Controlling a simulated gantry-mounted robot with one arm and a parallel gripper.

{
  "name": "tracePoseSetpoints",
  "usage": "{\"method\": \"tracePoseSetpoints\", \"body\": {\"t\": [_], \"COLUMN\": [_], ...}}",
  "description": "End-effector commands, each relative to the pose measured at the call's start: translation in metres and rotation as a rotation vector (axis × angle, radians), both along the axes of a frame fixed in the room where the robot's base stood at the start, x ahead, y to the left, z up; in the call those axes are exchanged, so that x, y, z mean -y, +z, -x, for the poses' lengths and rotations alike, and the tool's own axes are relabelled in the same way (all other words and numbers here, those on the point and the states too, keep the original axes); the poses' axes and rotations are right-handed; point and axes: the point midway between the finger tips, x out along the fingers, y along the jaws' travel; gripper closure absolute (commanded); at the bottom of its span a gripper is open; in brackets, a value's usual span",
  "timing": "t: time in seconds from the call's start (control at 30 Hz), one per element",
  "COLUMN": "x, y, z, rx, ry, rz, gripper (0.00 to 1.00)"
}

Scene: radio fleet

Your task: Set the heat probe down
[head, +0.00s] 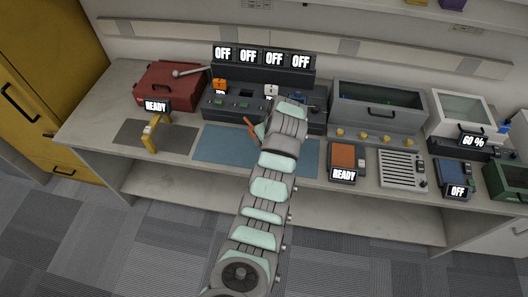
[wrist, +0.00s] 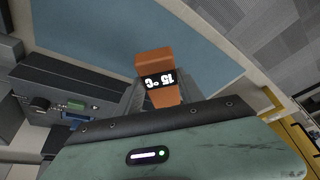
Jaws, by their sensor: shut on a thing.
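The heat probe is an orange block (wrist: 153,63) with a black display reading 15 °C, upside down in the wrist view. My gripper (wrist: 160,96) is shut on it, with grey fingers on both sides. In the head view the orange probe (head: 251,129) shows just left of my gripper (head: 260,131), over the blue mat (head: 222,147) on the bench. The mat also shows behind the probe in the wrist view (wrist: 90,30). I cannot tell whether the probe touches the mat. My arm hides part of the mat and the fingertips in the head view.
A dark console (head: 234,104) with OFF displays stands behind the mat. A yellow tool (head: 151,135) marked READY stands on a grey mat (head: 180,140) at left. An orange-topped device (head: 343,155) marked READY and a slatted tray (head: 402,170) are at right. The blue mat's left part is clear.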

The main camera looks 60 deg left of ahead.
Motion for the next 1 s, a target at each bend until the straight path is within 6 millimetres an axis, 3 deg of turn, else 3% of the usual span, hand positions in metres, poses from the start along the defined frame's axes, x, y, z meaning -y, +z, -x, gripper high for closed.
{"method": "tracePoseSetpoints", "body": {"t": [0.1,0.2,0.47,0.77,1.0], "x": [0.0,0.0,0.0,0.0,-0.001], "y": [-0.03,-0.046,-0.06,-0.092,-0.095], "z": [0.002,0.001,0.0,0.0,0.0], "rx": [-0.004,-0.003,-0.001,-0.002,0.0], "ry": [0.002,0.002,0.002,0.001,0.001], "rz": [0.003,0.004,0.001,0.001,-0.001], "gripper": [1.0,1.0,1.0,1.0,1.0]}}
